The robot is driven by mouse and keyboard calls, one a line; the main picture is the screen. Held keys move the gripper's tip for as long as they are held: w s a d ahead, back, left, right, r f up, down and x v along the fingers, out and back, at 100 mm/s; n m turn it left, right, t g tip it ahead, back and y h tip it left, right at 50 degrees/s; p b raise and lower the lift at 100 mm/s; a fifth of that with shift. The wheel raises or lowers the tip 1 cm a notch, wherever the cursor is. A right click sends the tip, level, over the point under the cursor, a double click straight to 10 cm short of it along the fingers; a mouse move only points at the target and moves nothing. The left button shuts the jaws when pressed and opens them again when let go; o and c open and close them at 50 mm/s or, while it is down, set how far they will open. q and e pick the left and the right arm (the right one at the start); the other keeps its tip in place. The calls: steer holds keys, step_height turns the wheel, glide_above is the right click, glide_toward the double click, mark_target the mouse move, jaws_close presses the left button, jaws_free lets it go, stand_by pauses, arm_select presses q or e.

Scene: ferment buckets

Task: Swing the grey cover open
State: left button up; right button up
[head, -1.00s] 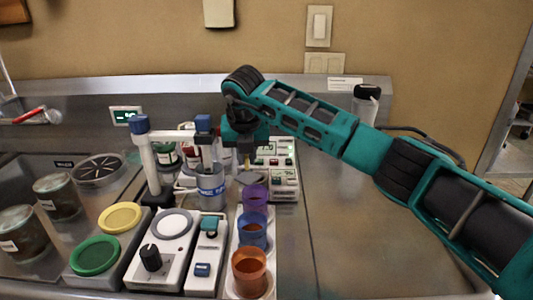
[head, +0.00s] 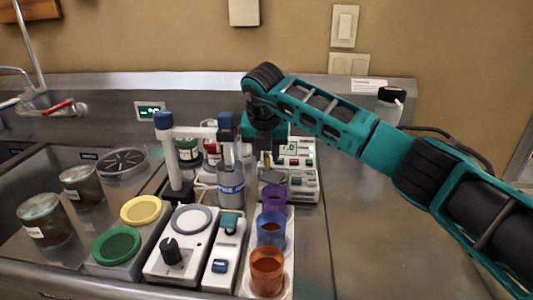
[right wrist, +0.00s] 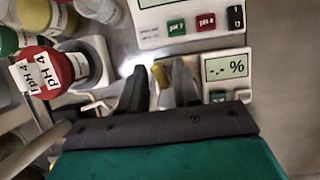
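The grey cover (head: 272,177) is a small flat grey piece behind the purple cup, partly hidden below my right gripper. My right gripper (head: 266,157) points down over it. A small brass-yellow piece shows at its fingertips. In the right wrist view, the fingers of the right gripper (right wrist: 160,85) stand a little apart with the brass piece (right wrist: 160,75) between their tips; whether they press on it is unclear. A meter with a percent display (right wrist: 226,68) is just right of the fingers. My left gripper is out of view.
Purple (head: 273,197), blue (head: 270,228) and orange (head: 267,270) cups stand in a row in front. A labelled grey cylinder (head: 231,188) stands close left. A red-capped pH 4 bottle (right wrist: 48,72) is left in the wrist view. The counter (head: 370,230) at right is clear.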

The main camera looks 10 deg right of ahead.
mark_target(266, 181)
steer(key=shift+o, duration=0.3)
steer(key=shift+s+f, duration=0.1)
steer(key=v, duration=1.3)
